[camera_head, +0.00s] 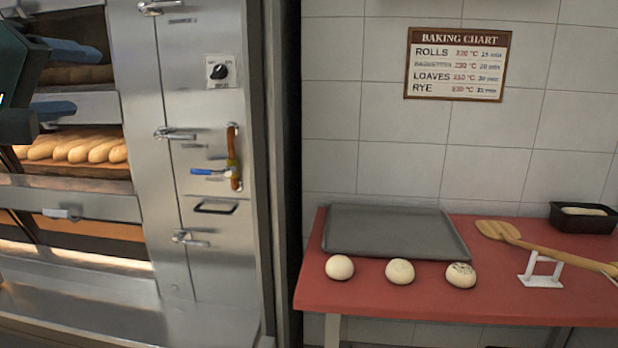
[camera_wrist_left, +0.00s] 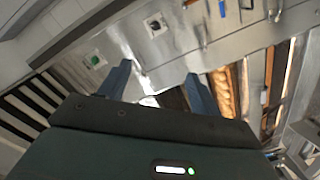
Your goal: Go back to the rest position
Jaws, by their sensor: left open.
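My left gripper (camera_head: 86,80) is at the upper left of the head view, in front of the deck oven (camera_head: 140,100). Its two blue fingers are spread apart with nothing between them. In the left wrist view the same gripper (camera_wrist_left: 158,76) is open and empty, with the oven's steel front beyond it. The view is tilted. My right gripper is in neither view.
Loaves (camera_head: 85,148) lie in a lit oven deck. A red table (camera_head: 320,285) at right holds a grey tray (camera_head: 390,230), three dough balls (camera_head: 400,271), a wooden peel (camera_head: 530,245) and a black loaf tin (camera_head: 575,222). A baking chart (camera_head: 457,64) hangs above.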

